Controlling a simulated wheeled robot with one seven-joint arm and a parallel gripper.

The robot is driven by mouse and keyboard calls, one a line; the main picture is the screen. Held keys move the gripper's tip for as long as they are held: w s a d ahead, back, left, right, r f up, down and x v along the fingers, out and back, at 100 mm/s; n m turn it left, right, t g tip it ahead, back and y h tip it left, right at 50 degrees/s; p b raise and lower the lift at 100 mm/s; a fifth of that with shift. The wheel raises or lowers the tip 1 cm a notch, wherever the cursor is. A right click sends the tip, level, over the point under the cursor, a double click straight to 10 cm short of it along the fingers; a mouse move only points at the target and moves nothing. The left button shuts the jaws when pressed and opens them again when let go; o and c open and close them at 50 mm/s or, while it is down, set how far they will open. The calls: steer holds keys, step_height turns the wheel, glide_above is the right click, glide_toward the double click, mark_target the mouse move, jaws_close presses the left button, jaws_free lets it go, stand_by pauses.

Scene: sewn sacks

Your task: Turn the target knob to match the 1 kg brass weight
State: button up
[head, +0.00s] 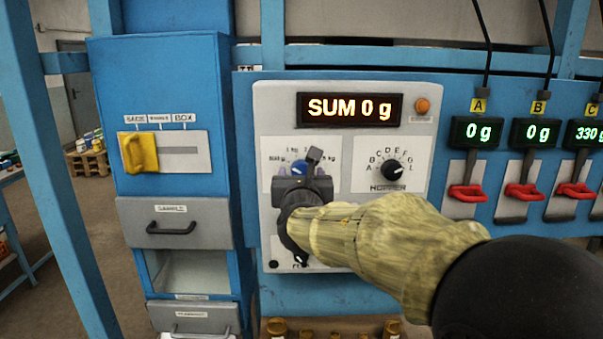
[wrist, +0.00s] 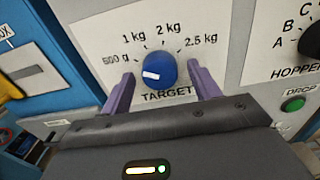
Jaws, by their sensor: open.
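The blue target knob (head: 299,168) is on the grey panel, and it also shows in the wrist view (wrist: 163,68). Its white pointer mark faces left, nearest the 500 g label. Labels 1 kg, 2 kg and 2.5 kg follow clockwise. My gripper (wrist: 161,73) is open, with one purple finger on each side of the knob and gaps visible between. In the head view my gripper (head: 297,164) covers the knob's lower part. Brass weights (head: 277,327) show at the bottom edge, partly cut off; I cannot tell which is 1 kg.
The SUM display (head: 349,109) reads 0 g. The hopper knob (head: 394,169) is right of the target knob. A green drop button (wrist: 293,104) is lower right in the wrist view. Red-handled levers (head: 467,192) are farther right. A yellow slider (head: 139,152) is at left.

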steer(key=c, duration=1)
